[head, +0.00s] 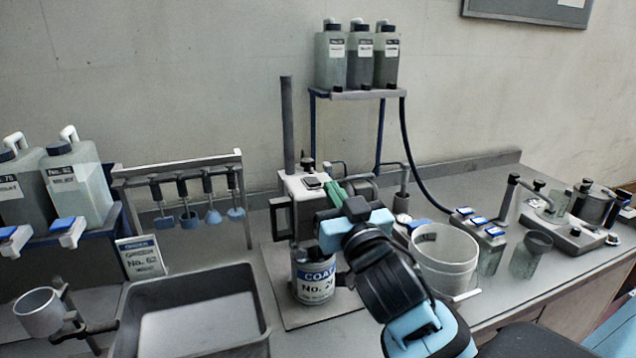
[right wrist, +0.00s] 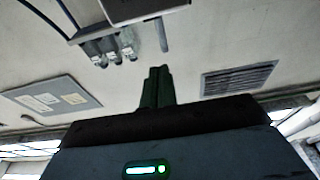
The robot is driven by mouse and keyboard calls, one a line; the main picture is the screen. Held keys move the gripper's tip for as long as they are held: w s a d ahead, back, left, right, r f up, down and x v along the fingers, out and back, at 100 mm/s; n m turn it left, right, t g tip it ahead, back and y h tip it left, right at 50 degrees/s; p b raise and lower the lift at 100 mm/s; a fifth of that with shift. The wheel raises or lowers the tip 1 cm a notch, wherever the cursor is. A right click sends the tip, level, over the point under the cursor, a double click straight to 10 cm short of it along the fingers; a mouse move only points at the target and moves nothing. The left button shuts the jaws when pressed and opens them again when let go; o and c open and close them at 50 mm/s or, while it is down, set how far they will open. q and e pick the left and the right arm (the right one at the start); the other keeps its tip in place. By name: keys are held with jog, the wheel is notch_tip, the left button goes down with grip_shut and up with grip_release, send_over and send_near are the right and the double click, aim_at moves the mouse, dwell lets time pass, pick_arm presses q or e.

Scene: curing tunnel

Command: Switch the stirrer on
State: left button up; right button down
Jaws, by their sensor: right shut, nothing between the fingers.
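The stirrer stands mid-bench in the head view, with a tall dark post and a pale head (head: 296,186). A small dark switch or panel (head: 312,182) sits on top of the head. Its on or off state cannot be read. A can labelled COAT (head: 315,283) stands below the head. My right gripper (head: 334,190) has its green fingers shut and empty, close beside the switch on its right. Whether they touch the head cannot be told. In the right wrist view the closed fingers (right wrist: 157,88) point at the wall. My left gripper is not in view.
A white bucket (head: 445,262) stands right of my right wrist. A grey tray (head: 262,318) and a tool rack (head: 180,170) are to the left. A shelf (head: 357,94) with bottles stands behind. Jars and small devices fill the right bench.

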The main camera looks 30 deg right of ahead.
notch_tip(320, 180, up, 2)
jog(key=p, duration=0.1)
send_over(317, 192)
jog(key=shift+d+r, duration=0.1)
jog(key=shift+d, duration=0.05)
jog(key=shift+w+f, duration=0.25)
jog(key=shift+w, duration=0.1)
jog(key=shift+s+f, duration=0.1)
jog(key=shift+f, duration=0.65)
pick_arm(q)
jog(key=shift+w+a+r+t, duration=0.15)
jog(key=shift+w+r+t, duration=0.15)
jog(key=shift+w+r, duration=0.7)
pick_arm(e)
jog(key=shift+s+f, duration=0.2)
jog(key=shift+f, duration=0.9)
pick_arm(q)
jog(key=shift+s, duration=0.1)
